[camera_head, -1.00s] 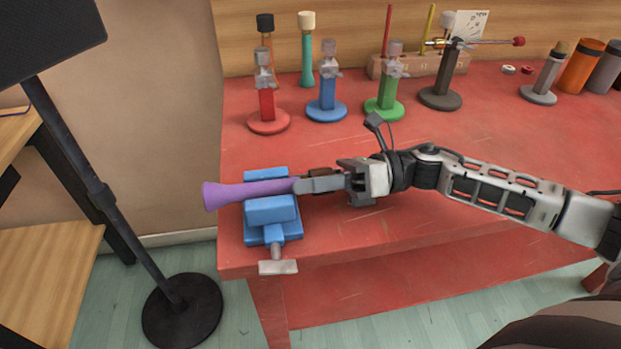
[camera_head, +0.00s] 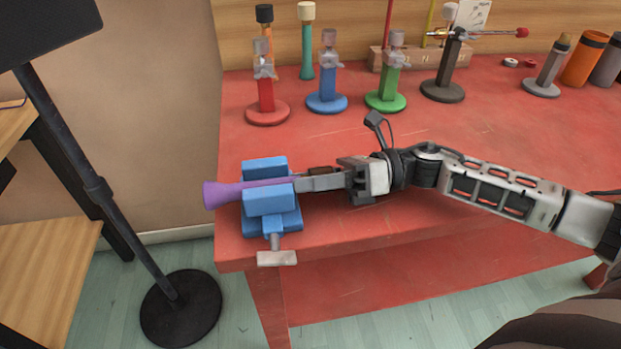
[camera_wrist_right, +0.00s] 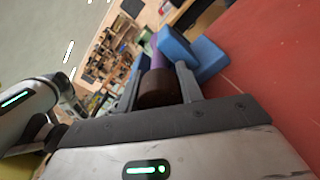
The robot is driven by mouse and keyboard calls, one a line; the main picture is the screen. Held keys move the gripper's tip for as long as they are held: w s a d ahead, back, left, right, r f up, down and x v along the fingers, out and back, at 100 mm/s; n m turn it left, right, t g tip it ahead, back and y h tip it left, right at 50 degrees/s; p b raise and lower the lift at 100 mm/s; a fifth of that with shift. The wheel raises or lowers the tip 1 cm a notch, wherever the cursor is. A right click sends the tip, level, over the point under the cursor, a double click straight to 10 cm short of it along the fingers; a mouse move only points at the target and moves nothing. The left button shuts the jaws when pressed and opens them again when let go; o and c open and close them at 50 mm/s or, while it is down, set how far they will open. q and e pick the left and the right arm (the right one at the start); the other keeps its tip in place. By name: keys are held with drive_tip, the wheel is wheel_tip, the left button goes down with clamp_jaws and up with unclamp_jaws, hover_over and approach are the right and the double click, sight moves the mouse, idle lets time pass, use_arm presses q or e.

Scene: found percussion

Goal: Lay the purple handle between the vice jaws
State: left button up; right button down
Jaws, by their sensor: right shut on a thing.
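The purple handle (camera_head: 222,195) lies level between the two jaws of the blue vice (camera_head: 267,203), and its flared end sticks out to the left. I cannot tell whether it touches the jaws or the bottom of the gap. My right gripper (camera_head: 302,178) comes from the right and is shut on the handle's dark brown end, just right of the vice. In the right wrist view the brown end (camera_wrist_right: 158,88) sits between the fingers, with the purple part (camera_wrist_right: 150,55) beyond it beside the blue vice (camera_wrist_right: 190,53). My left gripper is out of view.
The vice stands at the red table's (camera_head: 400,222) front left corner, its grey screw handle (camera_head: 277,258) over the front edge. Red (camera_head: 266,98), blue (camera_head: 327,88) and green (camera_head: 387,87) stands are behind. A black floor stand (camera_head: 110,200) is at the left. The table's middle is clear.

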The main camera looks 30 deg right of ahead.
drive_tip(key=shift+f, duration=0.1)
drive_tip(key=c, duration=0.9)
unclamp_jaws()
drive_tip(key=shift+f, duration=0.1)
drive_tip(key=shift+o, duration=0.2)
drive_tip(key=shift+s, duration=0.1)
